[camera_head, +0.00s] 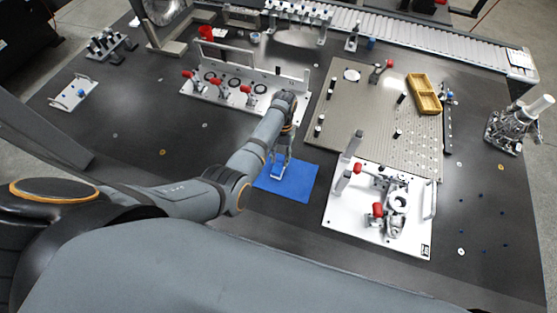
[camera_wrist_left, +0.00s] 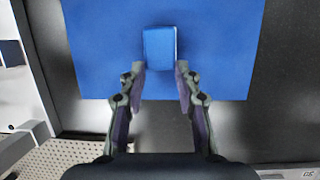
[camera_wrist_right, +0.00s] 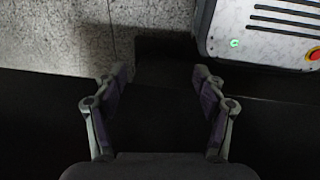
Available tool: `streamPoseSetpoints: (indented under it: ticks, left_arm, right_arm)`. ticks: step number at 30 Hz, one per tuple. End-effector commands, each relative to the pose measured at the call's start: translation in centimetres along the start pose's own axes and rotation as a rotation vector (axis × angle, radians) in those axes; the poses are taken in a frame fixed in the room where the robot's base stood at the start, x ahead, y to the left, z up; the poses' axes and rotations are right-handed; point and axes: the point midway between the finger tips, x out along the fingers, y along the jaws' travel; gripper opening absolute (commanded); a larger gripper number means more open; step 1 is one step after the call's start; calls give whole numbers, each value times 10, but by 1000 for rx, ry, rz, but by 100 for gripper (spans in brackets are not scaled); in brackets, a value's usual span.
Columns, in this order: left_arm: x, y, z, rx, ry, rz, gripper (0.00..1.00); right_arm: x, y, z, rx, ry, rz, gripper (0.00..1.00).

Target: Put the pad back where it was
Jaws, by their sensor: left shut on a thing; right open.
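A small blue pad (camera_wrist_left: 159,48), like a rounded block, shows between the fingertips of my left gripper (camera_wrist_left: 160,73) in the left wrist view. My left gripper is shut on it, directly over a flat blue mat (camera_wrist_left: 225,50). In the head view my left gripper (camera_head: 279,165) points down over the same mat (camera_head: 298,188), left of the white fixture plate; the pad is partly hidden by the fingers. I cannot tell whether the pad touches the mat. My right gripper (camera_wrist_right: 162,82) is open and empty over a dark area in the right wrist view.
A white plate (camera_head: 345,222) with clamps stands right of the mat. A perforated plate (camera_head: 350,115) carries a yellow tray (camera_head: 424,94). A long fixture (camera_head: 215,100) with red-handled clamps lies behind. A small white plate (camera_head: 66,100) lies far left. The dark table left of the mat is largely clear.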

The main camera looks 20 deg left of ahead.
Motion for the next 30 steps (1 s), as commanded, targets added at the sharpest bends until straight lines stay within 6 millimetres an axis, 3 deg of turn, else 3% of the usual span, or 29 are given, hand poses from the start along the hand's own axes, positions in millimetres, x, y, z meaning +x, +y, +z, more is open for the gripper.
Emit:
streamPoseSetpoints:
  ticks: [4, 10, 11, 15, 25, 30]
  left_arm:
    - [-2, 0, 0, 1, 4, 0, 0]
    - [3, 0, -2, 0, 3, 0, 0]
    - [2, 0, -1, 0, 4, 0, 37]
    - [2, 0, -1, 0, 3, 0, 55]
    - [-2, 0, 0, 0, 4, 0, 55]
    - [-30, 0, -2, 1, 9, 0, 55]
  right_arm:
    - [-2, -14, -3, 8, 4, -17, 71]
    - [0, -14, -2, 7, 2, -16, 71]
    - [0, -13, -2, 7, 2, -15, 71]
    - [0, -10, -2, 5, 2, -12, 71]
    - [-3, -6, -2, 3, 2, -7, 71]
    - [-1, -5, -2, 3, 2, -6, 71]
